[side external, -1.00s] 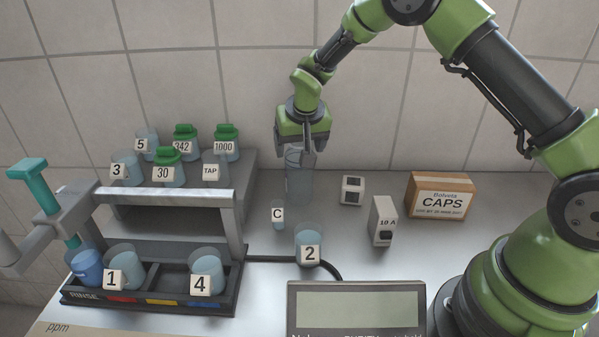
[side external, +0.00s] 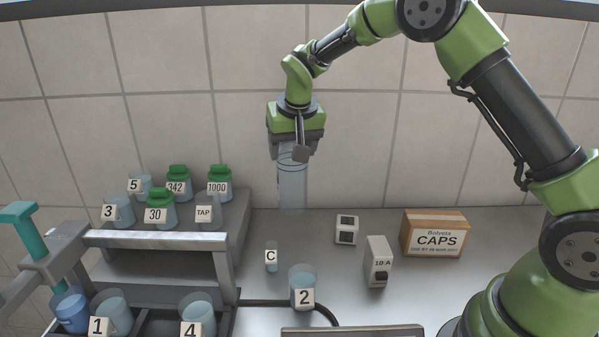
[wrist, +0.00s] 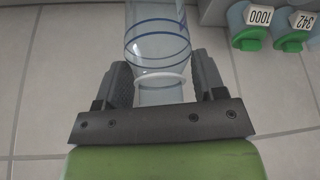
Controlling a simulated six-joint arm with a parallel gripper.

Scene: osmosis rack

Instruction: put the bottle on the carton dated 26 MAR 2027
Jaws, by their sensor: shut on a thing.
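My gripper (side external: 293,148) is shut on a clear bottle (side external: 292,190) with blue ring lines. It holds the bottle upright near the back wall, to the left of the carton. In the wrist view the bottle (wrist: 158,45) sits between the two fingers of my gripper (wrist: 165,80).
Cup 2 (side external: 303,283) and small vial C (side external: 271,257) are in front. A grey rack (side external: 155,238) with several labelled jars and cups stands at left.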

